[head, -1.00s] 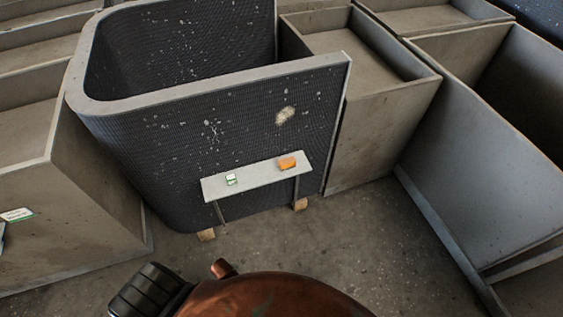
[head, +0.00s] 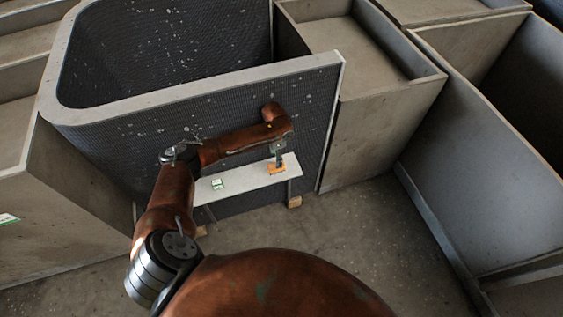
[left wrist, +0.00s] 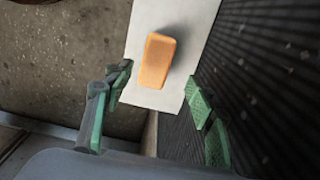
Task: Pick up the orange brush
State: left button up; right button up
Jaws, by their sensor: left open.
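The orange brush (head: 277,169) lies on the right end of a narrow pale shelf (head: 240,184) in the head view. In the left wrist view the orange brush (left wrist: 157,60) shows as a rounded block on the pale shelf (left wrist: 185,88), near its end. My left gripper (head: 279,161) points down just above the brush. In the left wrist view my left gripper (left wrist: 158,110) is open, with its green-padded fingers spread wide to either side, and nothing is between them. I cannot tell the exact height above the brush. My right gripper is not in view.
A small white and green item (head: 218,184) lies on the shelf left of the brush. A dark mesh-faced housing wall (head: 310,110) stands right behind the shelf. Large grey bins (head: 385,125) stand to the right. The floor (head: 350,225) in front is clear.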

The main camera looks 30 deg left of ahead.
pick_arm(q)
jog(key=shift+s+f, duration=0.15)
jog(key=shift+f, duration=0.35)
jog(key=shift+s+f, duration=0.25)
notch_tip(320, 180, down, 2)
jog(key=shift+w+d+f+b, duration=0.1)
jog(key=shift+d+f+b, duration=0.1)
jog(key=shift+b, duration=0.25)
notch_tip(320, 180, down, 2)
jog(key=shift+f+b, duration=0.25)
jog(key=shift+b, duration=0.1)
jog(key=shift+f, duration=0.3)
jog(key=shift+c, duration=0.2)
jog(key=c, duration=1.1)
jog(key=shift+r, duration=0.1)
jog(key=shift+c, duration=0.7)
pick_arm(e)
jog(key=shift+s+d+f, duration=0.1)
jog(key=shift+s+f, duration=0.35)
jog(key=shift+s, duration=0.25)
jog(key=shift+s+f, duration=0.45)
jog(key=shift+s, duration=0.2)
